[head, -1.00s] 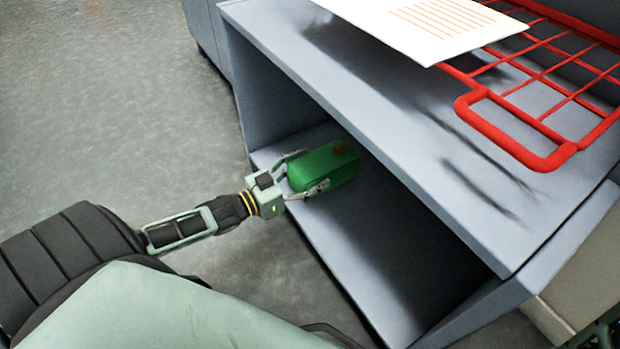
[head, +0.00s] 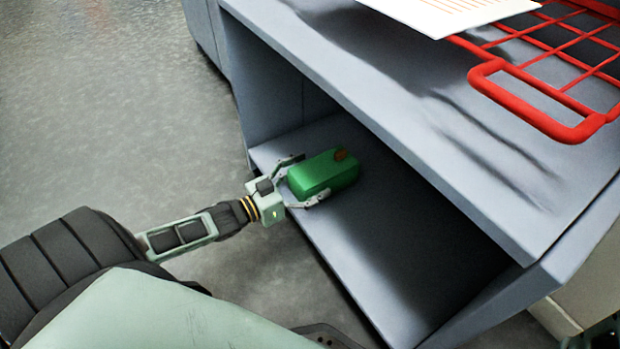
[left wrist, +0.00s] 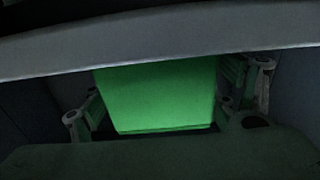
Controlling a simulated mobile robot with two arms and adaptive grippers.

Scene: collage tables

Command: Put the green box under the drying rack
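The green box (head: 325,174), with a small brown patch on top, is on the lower shelf (head: 385,255) of the grey table, near its left end. The red wire drying rack (head: 535,112) is on the table top, up and to the right of the box, partly out of view. In the left wrist view the box (left wrist: 160,98) fills the space between the fingers.
The grey table top (head: 400,115) overhangs the shelf, and its front edge runs close above the box. The shelf to the right of the box is clear.

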